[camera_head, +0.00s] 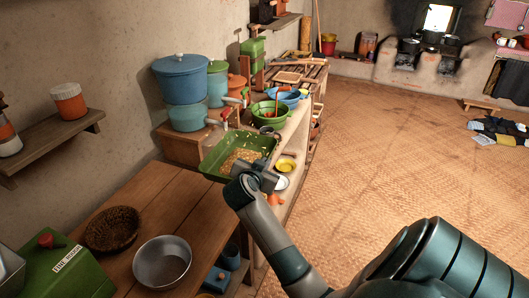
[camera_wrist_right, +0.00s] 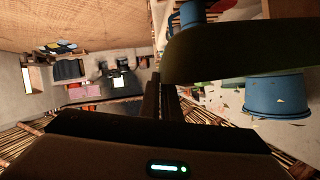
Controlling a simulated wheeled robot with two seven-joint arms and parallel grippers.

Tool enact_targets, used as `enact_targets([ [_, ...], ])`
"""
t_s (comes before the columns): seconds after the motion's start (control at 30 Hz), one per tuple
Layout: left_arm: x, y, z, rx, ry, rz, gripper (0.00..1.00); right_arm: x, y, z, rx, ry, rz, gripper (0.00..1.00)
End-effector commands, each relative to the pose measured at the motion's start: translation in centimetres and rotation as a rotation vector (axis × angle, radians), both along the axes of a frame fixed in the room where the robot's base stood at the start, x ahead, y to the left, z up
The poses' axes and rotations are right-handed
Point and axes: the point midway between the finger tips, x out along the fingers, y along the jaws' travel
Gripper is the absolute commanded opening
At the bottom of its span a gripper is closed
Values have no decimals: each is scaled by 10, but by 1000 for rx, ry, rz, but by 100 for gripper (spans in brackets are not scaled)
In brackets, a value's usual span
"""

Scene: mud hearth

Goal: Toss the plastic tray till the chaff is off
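The green plastic tray (camera_head: 211,171) is left of centre in the head view, with pale yellow-brown grain (camera_head: 240,160) spread over its floor. I cannot tell grain from chaff at this size. My right gripper (camera_head: 264,174) is at the tray's near right edge. In the right wrist view, the tray (camera_wrist_right: 240,50) is a dark shape reaching to the narrow fingers (camera_wrist_right: 162,102), which look closed on its rim. Small pale flecks (camera_wrist_right: 228,97) show below the tray there. My left gripper is not in view.
A wooden table with a brown woven basket (camera_head: 113,229) and a metal bowl (camera_head: 162,263) is in the foreground. Blue pots (camera_head: 181,80) stand behind the tray. A green bowl (camera_head: 270,113) and a yellow dish (camera_head: 286,166) are close by. The matted floor (camera_head: 400,150) at right is mostly clear.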

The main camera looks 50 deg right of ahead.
Motion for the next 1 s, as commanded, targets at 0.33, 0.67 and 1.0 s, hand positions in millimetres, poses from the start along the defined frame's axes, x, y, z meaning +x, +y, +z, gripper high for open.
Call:
enact_targets([
  [0.33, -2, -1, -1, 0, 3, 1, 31, -1, 1, 25, 4, 4, 0, 0],
  [0.67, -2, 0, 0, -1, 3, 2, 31, 0, 0, -25, 1, 2, 0, 0],
  [1.0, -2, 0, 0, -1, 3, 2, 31, 0, 0, -21, 1, 1, -1, 0],
])
